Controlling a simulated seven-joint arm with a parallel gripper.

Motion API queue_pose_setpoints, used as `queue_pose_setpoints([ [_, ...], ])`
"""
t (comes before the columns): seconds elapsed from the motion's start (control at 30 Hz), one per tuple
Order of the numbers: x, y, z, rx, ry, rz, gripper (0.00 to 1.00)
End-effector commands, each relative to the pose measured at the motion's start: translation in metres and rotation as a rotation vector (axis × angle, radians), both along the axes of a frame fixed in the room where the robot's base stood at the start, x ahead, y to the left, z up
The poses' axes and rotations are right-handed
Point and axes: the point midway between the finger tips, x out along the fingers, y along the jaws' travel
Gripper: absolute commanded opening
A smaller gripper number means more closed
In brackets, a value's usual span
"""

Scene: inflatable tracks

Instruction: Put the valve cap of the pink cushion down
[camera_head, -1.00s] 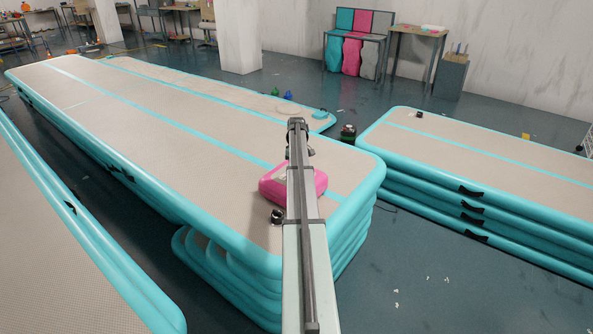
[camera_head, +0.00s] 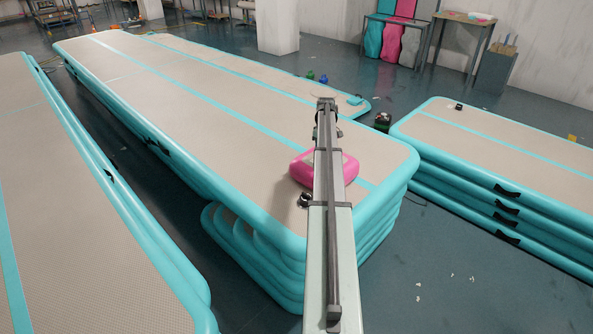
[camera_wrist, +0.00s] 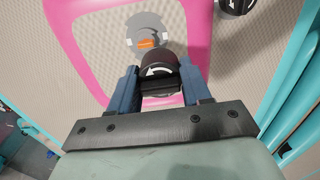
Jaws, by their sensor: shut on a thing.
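The pink cushion (camera_head: 303,168) lies on the near end of the long turquoise-edged track, partly hidden behind my arm in the head view. In the wrist view its pink rim (camera_wrist: 82,62) surrounds a beige top. The cushion's valve (camera_wrist: 147,30), a grey ring with an orange centre, is uncovered. My gripper (camera_wrist: 160,80) is shut on a black valve cap (camera_wrist: 158,62) with a white arrow. The cap is just below the valve in the picture; whether it touches the cushion I cannot tell. The head view does not show my fingers clearly.
A second black cap-like piece (camera_wrist: 236,4) sits beside the cushion on the track (camera_head: 215,130); it also shows in the head view (camera_head: 305,200). More stacked tracks (camera_head: 500,140) stand to the right, and another (camera_head: 95,180) to the left.

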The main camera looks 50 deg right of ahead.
Motion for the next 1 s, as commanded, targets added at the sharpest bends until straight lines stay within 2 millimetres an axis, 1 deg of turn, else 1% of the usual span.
queue_pose_setpoints([
  [0.03, 0.013, 0.012, -0.002, 0.002, 0.001, 0.019, 0.19],
  [0.07, 0.020, 0.019, -0.003, 0.003, 0.002, 0.030, 0.19],
  [0.17, 0.049, 0.049, -0.009, 0.008, 0.006, 0.073, 0.19],
  [0.2, 0.060, 0.062, -0.012, 0.010, 0.008, 0.092, 0.19],
  [0.3, 0.085, 0.095, -0.020, 0.016, 0.014, 0.136, 0.19],
  [0.4, 0.105, 0.125, -0.027, 0.021, 0.020, 0.175, 0.19],
  [0.6, 0.129, 0.168, -0.039, 0.024, 0.024, 0.214, 0.19],
  [0.7, 0.134, 0.184, -0.046, 0.021, 0.023, 0.191, 0.19],
  [1.0, 0.135, 0.180, -0.046, 0.001, 0.002, 0.020, 0.19],
])
